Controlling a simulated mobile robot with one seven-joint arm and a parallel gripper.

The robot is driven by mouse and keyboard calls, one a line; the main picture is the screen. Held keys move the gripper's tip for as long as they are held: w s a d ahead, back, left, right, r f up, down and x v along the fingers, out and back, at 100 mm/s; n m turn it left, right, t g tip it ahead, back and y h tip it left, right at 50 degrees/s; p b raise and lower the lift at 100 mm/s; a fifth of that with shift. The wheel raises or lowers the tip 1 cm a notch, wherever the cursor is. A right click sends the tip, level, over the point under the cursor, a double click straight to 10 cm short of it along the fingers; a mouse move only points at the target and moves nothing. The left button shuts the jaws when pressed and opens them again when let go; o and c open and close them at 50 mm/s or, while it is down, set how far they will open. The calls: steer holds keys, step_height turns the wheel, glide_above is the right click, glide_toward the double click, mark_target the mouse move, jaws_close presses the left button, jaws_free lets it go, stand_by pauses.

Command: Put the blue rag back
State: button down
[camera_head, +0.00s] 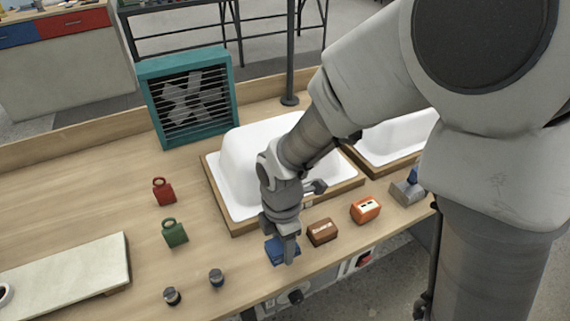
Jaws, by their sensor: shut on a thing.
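The blue rag (275,250) is a small folded blue piece near the front edge of the wooden bench. It lies in front of the nearer white tub shell. My gripper (288,255) points down at it and is shut on it; the near finger covers part of the rag. The rag seems at or just above the bench top; I cannot tell whether it touches.
A brown block (322,232) and an orange box (365,208) stand right of the rag. White shells (232,165) on wooden frames lie behind. Green (174,233) and red (163,192) padlock-like weights, dark knobs (216,278) and a pale board (70,275) are left. A teal fan (190,95) stands behind.

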mark_target(274, 240)
steer(key=shift+w+a+f, duration=0.9)
steer(key=shift+w+a, duration=0.1)
steer(key=shift+a, duration=0.05)
steer(key=shift+f+b, duration=0.65)
steer(key=shift+f, duration=1.3)
steer(key=shift+f, duration=0.1)
steer(key=shift+f, duration=0.2)
steer(key=shift+c, duration=0.9)
jaws_free()
steer(key=shift+r, duration=0.1)
